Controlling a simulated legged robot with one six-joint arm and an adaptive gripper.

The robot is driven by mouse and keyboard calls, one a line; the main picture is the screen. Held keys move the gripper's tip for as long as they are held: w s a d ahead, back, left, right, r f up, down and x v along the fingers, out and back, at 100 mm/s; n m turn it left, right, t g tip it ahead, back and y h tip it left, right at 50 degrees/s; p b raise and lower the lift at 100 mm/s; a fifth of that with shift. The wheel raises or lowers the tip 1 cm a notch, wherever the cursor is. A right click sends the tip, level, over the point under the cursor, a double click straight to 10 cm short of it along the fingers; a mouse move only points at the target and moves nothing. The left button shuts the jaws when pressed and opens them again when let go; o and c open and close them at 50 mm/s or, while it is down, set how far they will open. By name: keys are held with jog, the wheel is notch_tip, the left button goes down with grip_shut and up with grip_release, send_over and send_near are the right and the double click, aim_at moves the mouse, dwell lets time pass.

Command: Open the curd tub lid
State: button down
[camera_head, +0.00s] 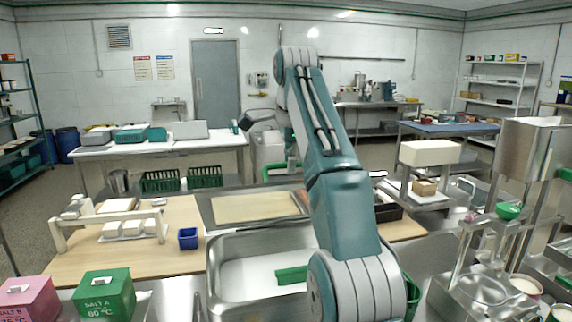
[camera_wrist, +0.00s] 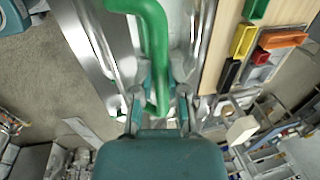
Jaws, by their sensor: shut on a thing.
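In the wrist view a thick green bar handle (camera_wrist: 150,45) comes down from the top and bends between the fingers of my gripper (camera_wrist: 161,100). The fingers are closed around it. Bright steel (camera_wrist: 98,45) lies on both sides of the handle; I cannot tell where the lid's edge is. In the head view a green bar (camera_head: 278,170) shows behind my arm, which hides my gripper there. A steel basin (camera_head: 214,272) with white contents stands nearer, with a green piece (camera_head: 291,275) in it. I cannot tell which steel vessel is the curd tub.
A shallow steel tray (camera_head: 204,212) lies behind the basin. Coloured bins (camera_wrist: 243,41) are at right in the wrist view. Steel machinery (camera_head: 528,155) stands at right.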

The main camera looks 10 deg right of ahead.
jog(key=shift+w+f, duration=0.1)
jog(key=shift+f, duration=0.1)
jog(key=c, duration=0.6)
grip_release()
jog(key=shift+w+a, duration=0.1)
jog(key=shift+w, duration=0.05)
jog(key=shift+c, duration=0.2)
jog(key=shift+r, duration=0.1)
